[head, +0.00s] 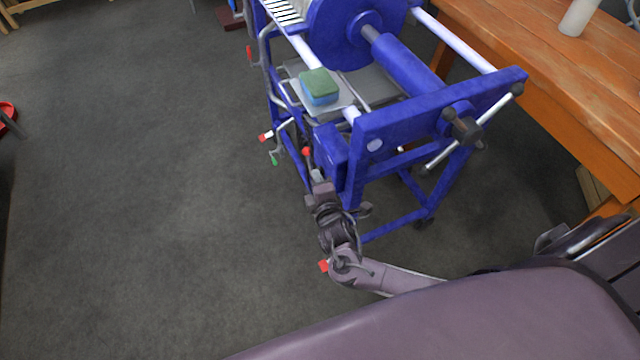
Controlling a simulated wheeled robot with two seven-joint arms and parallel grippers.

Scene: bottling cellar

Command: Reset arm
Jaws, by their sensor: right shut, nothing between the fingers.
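My right gripper (317,176) is in the middle of the head view, at the end of my arm that comes in from the lower right. It is shut and empty. Its fingertips point up the picture toward the near left corner of a blue machine (430,115). It overlaps the machine's lower frame in the picture, and I cannot tell whether it touches. My left gripper is out of view.
A green and blue sponge (320,86) lies on the machine's grey plate (340,103). Red-tipped valve handles (265,137) stick out on its left. A wooden table (560,75) bearing a white cylinder (579,17) stands at right.

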